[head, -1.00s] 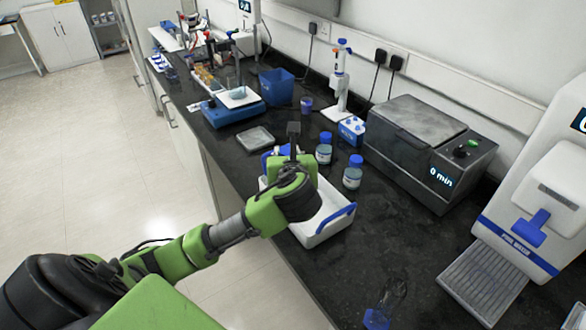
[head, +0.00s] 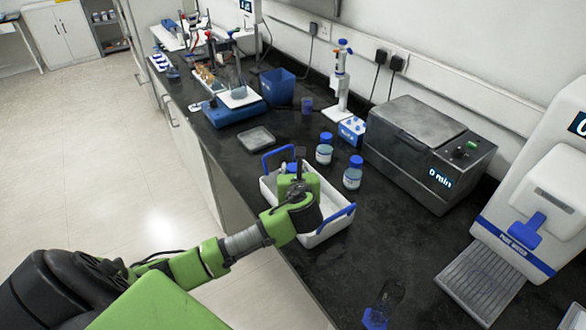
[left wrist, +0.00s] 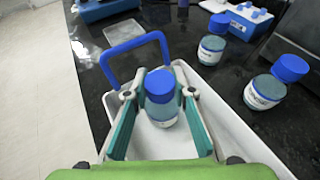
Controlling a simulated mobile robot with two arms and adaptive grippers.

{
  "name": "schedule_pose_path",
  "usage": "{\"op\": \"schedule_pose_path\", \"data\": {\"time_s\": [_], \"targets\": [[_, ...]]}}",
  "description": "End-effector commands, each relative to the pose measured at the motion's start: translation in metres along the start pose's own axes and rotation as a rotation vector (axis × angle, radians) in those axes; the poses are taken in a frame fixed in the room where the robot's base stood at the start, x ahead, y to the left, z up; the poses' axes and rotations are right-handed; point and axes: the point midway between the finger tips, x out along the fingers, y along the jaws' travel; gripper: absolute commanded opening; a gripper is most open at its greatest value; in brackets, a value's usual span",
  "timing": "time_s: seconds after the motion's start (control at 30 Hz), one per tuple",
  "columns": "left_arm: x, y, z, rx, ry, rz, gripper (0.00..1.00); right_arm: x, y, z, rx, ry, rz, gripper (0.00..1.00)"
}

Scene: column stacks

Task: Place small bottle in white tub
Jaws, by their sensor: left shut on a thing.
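The white tub (head: 328,229) with blue handles stands on the dark counter, and its rim also shows in the left wrist view (left wrist: 238,133). My left gripper (left wrist: 161,95) is shut on a small bottle (left wrist: 160,98) with a blue cap and bluish contents. The bottle is upright between the fingers, over or within the tub; I cannot tell whether its base touches the tub floor. In the head view my left gripper (head: 298,180) is above the tub, and the wrist hides most of the bottle. My right gripper is not in view.
Two blue-capped bottles (head: 324,150) (head: 353,174) stand right of the tub, near a grey heating box (head: 425,150). A shallow square dish (head: 256,139) lies behind the tub. A glass flask with a blue base (head: 383,305) is at the front.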

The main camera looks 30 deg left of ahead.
Motion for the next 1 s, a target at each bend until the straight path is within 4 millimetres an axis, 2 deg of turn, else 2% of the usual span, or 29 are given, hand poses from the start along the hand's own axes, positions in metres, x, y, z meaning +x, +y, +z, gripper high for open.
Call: {"op": "schedule_pose_path", "data": {"time_s": [0.07,0.1,0.13,0.57,0.77,1.0], "targets": [[0.001,0.0,-0.001,0.0,-0.002,0.0,0.0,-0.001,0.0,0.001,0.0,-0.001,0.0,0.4],[0.001,0.0,-0.002,0.0,0.0,0.0,0.34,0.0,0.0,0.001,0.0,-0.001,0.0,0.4],[0.001,0.0,-0.002,0.0,0.0,0.0,0.4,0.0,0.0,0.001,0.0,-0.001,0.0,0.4],[-0.003,0.0,0.0,0.0,0.0,-0.002,0.4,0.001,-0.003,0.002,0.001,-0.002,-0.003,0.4],[-0.033,-0.001,-0.001,-0.002,0.0,-0.004,0.4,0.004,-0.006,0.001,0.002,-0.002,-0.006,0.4],[-0.085,-0.001,-0.001,-0.001,0.001,-0.005,0.4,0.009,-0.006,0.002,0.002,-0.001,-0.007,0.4]]}}
